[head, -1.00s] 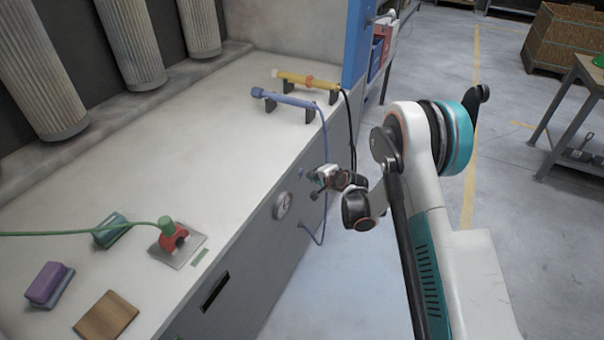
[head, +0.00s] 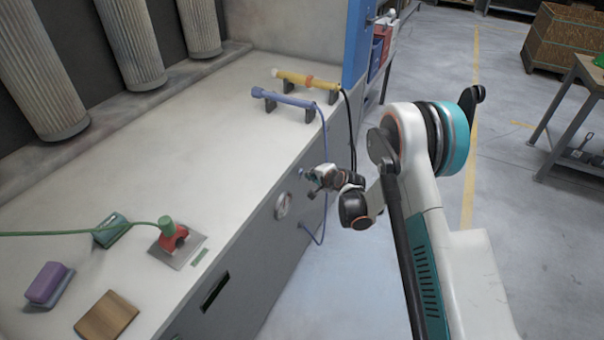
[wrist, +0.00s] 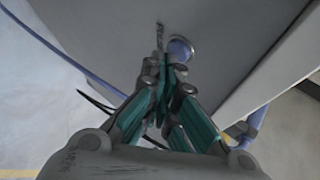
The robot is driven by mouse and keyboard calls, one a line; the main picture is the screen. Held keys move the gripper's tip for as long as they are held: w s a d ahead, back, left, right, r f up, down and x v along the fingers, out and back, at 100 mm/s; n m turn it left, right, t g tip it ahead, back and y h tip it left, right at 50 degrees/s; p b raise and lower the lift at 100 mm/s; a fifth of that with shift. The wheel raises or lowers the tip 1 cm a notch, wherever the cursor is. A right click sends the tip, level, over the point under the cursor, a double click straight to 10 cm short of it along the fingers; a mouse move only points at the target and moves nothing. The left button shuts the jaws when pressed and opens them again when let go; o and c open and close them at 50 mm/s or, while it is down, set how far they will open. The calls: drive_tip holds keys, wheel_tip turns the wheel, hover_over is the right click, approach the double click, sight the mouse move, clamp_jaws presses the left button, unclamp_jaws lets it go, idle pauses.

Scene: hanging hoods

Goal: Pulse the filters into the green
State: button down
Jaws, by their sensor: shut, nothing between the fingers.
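Tall pleated filters (head: 128,45) hang at the upper left in the head view. A round gauge (head: 283,205) sits on the grey front panel (head: 262,240); its needle and coloured zones are too small to read. My gripper (head: 306,174) is at the panel's front, to the right of the gauge and slightly higher. In the wrist view my gripper (wrist: 166,65) is shut and empty, fingertips together. A round blue button (wrist: 180,48) on the panel lies just beyond the tips, slightly right. I cannot tell whether they touch it.
Blue (head: 287,98) and yellow (head: 305,80) wands rest in holders on the bench, their hoses hanging near my gripper. A red valve (head: 172,238) on a plate, a purple brush (head: 48,285) and a wooden block (head: 106,316) lie at the front left.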

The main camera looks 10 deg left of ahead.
drive_tip(key=shift+w+a, duration=0.15)
drive_tip(key=shift+a, duration=0.2)
idle(0.7)
drive_tip(key=shift+d, duration=0.2)
drive_tip(key=shift+s+d, duration=0.3)
drive_tip(key=shift+d, duration=0.3)
idle(0.3)
drive_tip(key=d, duration=0.1)
drive_tip(key=s+d, duration=0.1)
drive_tip(key=d, duration=0.2)
drive_tip(key=shift+s+d, duration=0.35)
drive_tip(key=shift+r, duration=0.1)
idle(0.6)
